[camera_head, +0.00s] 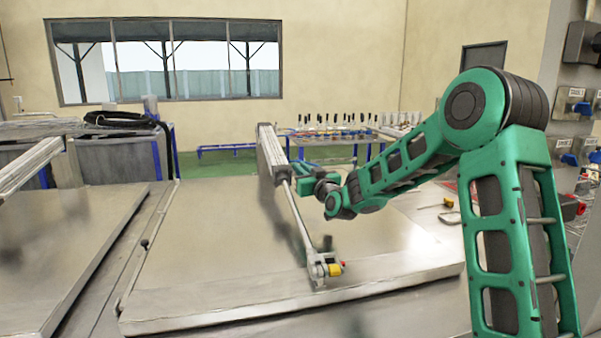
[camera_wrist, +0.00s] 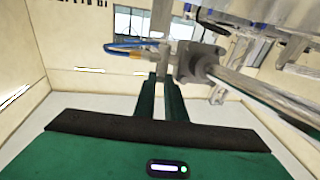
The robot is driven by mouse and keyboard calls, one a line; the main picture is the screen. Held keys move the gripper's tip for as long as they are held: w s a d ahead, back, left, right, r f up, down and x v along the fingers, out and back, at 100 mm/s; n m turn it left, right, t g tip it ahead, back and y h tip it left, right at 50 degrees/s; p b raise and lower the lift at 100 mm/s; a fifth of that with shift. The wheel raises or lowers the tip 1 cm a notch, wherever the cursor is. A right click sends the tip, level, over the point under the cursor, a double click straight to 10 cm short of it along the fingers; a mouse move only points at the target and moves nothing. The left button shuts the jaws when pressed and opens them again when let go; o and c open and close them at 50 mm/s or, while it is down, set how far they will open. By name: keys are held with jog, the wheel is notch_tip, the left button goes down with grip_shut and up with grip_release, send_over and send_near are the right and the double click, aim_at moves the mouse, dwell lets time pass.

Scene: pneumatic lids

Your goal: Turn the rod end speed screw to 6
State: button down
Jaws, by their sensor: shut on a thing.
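A grey pneumatic cylinder (camera_head: 271,153) stands tilted over the middle metal lid, with a long bright rod (camera_head: 299,217) running down to a bracket on the lid. Its rod end block (camera_wrist: 196,62) shows close up in the wrist view, with a brass fitting (camera_wrist: 138,56) and blue hose to its left. My gripper (camera_head: 294,177) is at this rod end. In the wrist view, my green fingers (camera_wrist: 160,77) are nearly together, with their tips at the block's side. They are shut on the small rod end speed screw, which the tips mostly hide. No scale number is readable.
The metal lid (camera_head: 210,270) lies flat under the rod. Another lid (camera_head: 60,240) lies at left. A blue-framed bench (camera_head: 335,137) with tools stands behind. Switch boxes (camera_head: 572,104) are on the right wall.

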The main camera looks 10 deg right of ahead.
jog(key=shift+w+d+r, duration=0.1)
jog(key=shift+d+r, duration=0.05)
jog(key=shift+d, duration=0.1)
jog(key=c, duration=1.8)
grip_release()
jog(key=shift+a, duration=0.15)
jog(key=shift+s+a+f, duration=0.15)
jog(key=shift+s+f, duration=0.05)
jog(key=shift+f, duration=0.05)
